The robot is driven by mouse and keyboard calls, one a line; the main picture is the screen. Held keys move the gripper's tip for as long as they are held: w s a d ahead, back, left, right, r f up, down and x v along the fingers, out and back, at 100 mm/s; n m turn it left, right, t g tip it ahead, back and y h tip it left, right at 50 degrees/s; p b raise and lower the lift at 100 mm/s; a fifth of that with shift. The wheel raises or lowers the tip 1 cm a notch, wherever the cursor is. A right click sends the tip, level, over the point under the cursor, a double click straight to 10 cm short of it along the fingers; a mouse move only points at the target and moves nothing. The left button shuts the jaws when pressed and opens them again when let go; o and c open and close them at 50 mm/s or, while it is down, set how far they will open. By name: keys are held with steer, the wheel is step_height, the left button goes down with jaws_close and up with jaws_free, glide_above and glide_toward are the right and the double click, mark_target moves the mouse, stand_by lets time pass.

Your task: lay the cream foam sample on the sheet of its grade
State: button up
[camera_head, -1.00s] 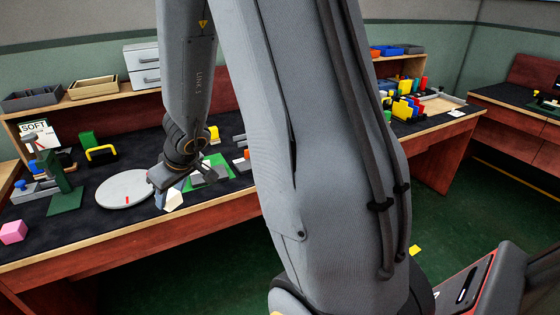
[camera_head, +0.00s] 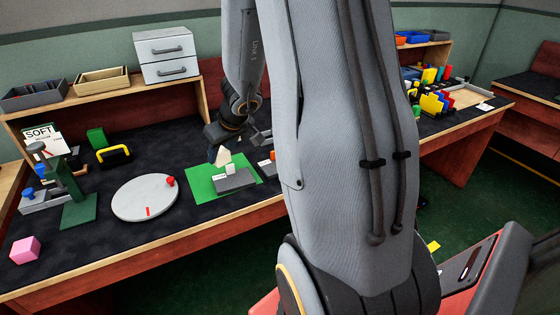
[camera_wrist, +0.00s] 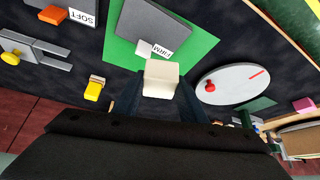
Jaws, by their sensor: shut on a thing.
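My gripper (camera_head: 224,142) is shut on the cream foam sample (camera_wrist: 161,78), a small block between the two fingers in the wrist view. In the head view the foam (camera_head: 223,157) shows just below the fingers, seemingly above the far part of the green sheet (camera_head: 202,190). The sheet carries a grey block (camera_head: 235,180) with a small white label, which reads FIRM (camera_wrist: 163,50) in the wrist view. Another label, reading SOFT (camera_wrist: 82,18), stands by an orange piece (camera_wrist: 52,15). Whether the foam touches the sheet cannot be told.
A round white disc (camera_head: 140,200) with a red knob lies left of the sheet. Farther left are a green stand (camera_head: 77,208), a SOFT dial sign (camera_head: 42,140) and a pink cube (camera_head: 25,249). A yellow-handled piece (camera_head: 114,154) stands behind the disc.

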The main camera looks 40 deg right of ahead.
steer(key=s+d+r+m+h+p, duration=0.1)
steer(key=s+d+m, duration=0.15)
steer(key=d, duration=0.65)
steer(key=s+d+r+m+h+p, duration=0.15)
steer(key=s+d, duration=0.25)
steer(key=d, duration=0.5)
steer(key=shift+n+y, duration=0.3)
steer(key=shift+y, duration=0.05)
steer(key=f+b, duration=0.1)
steer(key=f, duration=0.3)
steer(key=shift+d+f+b, duration=0.2)
steer(key=shift+f+b, duration=0.15)
steer(key=shift+f, duration=0.05)
steer(key=shift+f+b, duration=0.8)
steer(key=shift+f, duration=1.7)
steer(key=shift+f, duration=0.15)
steer(key=o, duration=1.1)
